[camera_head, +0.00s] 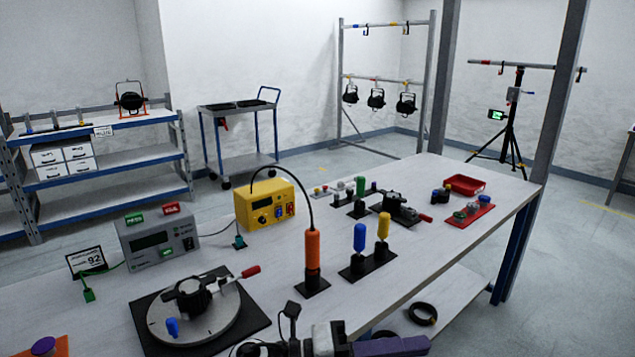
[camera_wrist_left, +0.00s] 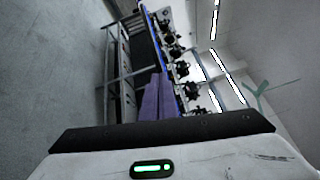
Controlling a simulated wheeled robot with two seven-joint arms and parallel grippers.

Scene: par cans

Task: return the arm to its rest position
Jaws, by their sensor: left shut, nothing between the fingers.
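My left gripper (camera_head: 424,343) shows at the bottom edge of the head view, in front of the bench's near edge. Its purple fingers point right and are shut with nothing between them. The same fingers show side by side in the left wrist view (camera_wrist_left: 159,80), with a row of dark lamps beyond them. Part of the wrist is cut off by the lower frame edge in the head view. My right gripper is in neither view.
The bench (camera_head: 470,215) holds a turntable (camera_head: 165,325), an orange tool (camera_head: 312,255), blue and yellow pegs (camera_head: 360,240), a yellow power box (camera_head: 265,205), a grey meter (camera_head: 160,240) and a red tray (camera_head: 464,185). A black cable coil (camera_head: 422,314) lies on the lower shelf.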

